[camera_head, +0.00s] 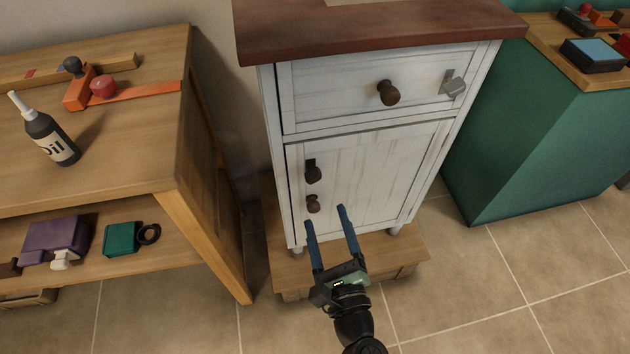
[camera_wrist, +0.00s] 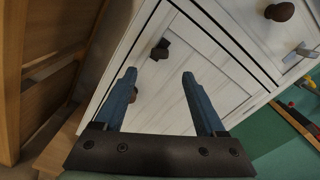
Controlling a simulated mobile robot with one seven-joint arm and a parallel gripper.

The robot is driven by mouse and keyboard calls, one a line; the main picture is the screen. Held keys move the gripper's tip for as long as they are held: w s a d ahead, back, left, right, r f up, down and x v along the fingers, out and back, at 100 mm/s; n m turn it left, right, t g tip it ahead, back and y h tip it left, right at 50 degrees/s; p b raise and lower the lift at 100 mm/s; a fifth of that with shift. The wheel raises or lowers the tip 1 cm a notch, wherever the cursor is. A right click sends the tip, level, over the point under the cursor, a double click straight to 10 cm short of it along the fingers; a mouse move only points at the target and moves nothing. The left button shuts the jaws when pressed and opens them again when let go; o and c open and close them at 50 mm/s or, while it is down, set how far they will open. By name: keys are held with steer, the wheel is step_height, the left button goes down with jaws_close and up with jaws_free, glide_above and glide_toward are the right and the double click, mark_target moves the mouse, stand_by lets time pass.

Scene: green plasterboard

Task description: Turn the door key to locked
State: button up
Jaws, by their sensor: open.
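The white cabinet door (camera_head: 375,180) is closed. A dark key-like piece on a dark plate (camera_head: 312,171) sits at the door's upper left; it also shows in the wrist view (camera_wrist: 160,49). Whether it stands at locked is too small to tell. A brown round door knob (camera_head: 313,203) is just below it. My gripper (camera_head: 325,210) is open and empty, its two blue fingers pointing up toward the door, below and in front of the key. In the wrist view the key appears just beyond the gap between the fingertips (camera_wrist: 159,73).
The drawer above has a brown knob (camera_head: 388,92) and a grey key-like piece (camera_head: 454,86). The cabinet stands on a low wooden platform (camera_head: 400,258). A wooden workbench (camera_head: 120,170) is close on the left, a green cabinet (camera_head: 530,150) on the right. Floor in front is clear.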

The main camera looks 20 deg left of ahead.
mark_target(315, 182)
steer(key=b+x, duration=0.1)
steer(key=x, duration=0.9)
jaws_close()
